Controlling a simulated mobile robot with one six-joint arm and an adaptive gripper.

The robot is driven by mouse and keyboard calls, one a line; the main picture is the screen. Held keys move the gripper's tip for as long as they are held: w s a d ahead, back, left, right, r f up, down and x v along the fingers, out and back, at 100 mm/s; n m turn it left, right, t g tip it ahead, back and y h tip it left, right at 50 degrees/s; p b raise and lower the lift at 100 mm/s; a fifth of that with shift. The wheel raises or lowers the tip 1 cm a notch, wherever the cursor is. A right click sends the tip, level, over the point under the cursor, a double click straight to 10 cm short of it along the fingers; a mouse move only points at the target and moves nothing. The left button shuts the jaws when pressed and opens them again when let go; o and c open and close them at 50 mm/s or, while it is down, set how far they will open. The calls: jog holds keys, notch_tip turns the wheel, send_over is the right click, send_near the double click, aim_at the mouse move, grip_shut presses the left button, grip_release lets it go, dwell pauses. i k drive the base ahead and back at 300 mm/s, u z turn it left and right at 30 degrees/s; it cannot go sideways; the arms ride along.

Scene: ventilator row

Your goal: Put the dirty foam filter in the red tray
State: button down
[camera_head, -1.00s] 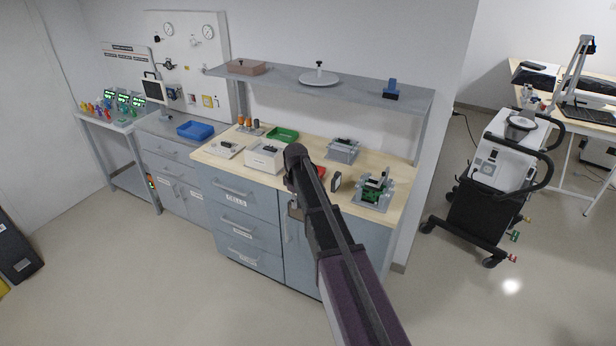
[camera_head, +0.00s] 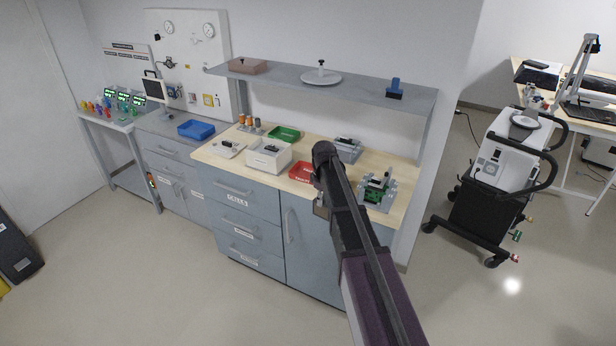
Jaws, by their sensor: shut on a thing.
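The red tray (camera_head: 302,172) lies on the wooden bench top, left of my arm, with its right side partly covered. My arm reaches in from the bottom right, its wrist above the bench. My gripper (camera_head: 320,204) is mostly hidden by the arm; only a small greyish part shows at the arm's left edge. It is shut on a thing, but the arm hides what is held. I cannot make out the dirty foam filter.
A white bin (camera_head: 268,158) stands left of the red tray, with a green tray (camera_head: 285,134) behind it. A green circuit board in a grey fixture (camera_head: 375,190) stands right of my arm. A grey shelf (camera_head: 330,83) spans above the bench. A blue tray (camera_head: 196,130) lies further left.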

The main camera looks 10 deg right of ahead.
aim_at(307, 176)
jog(key=i, duration=1)
